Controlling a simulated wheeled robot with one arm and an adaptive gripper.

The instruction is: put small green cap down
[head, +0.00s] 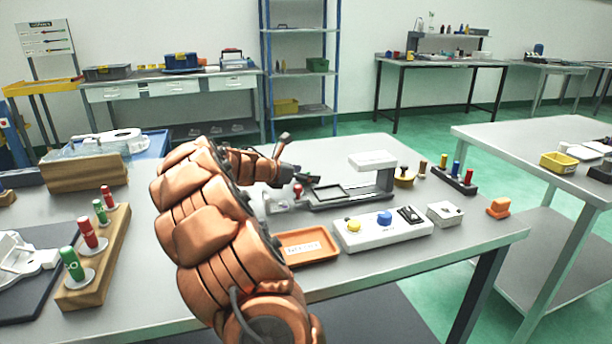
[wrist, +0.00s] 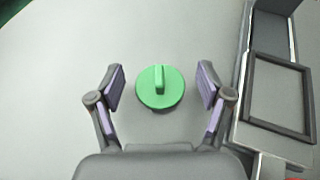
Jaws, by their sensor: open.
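The small green cap (wrist: 160,88) is a round disc with a raised bar across its top. In the wrist view it lies on the pale grey table top (wrist: 60,60), between the two fingers of my gripper (wrist: 161,76). The fingers are spread, with a gap on each side of the cap. In the head view my gripper (head: 296,176) is low over the table beside the grey fixture, and I cannot make out the cap there.
A grey fixture with a dark frame (head: 343,190) stands right of my gripper. An orange tray (head: 308,260) and a white box with yellow and blue knobs (head: 384,232) are nearer. A wooden block (head: 105,262) holds red and green plugs at left.

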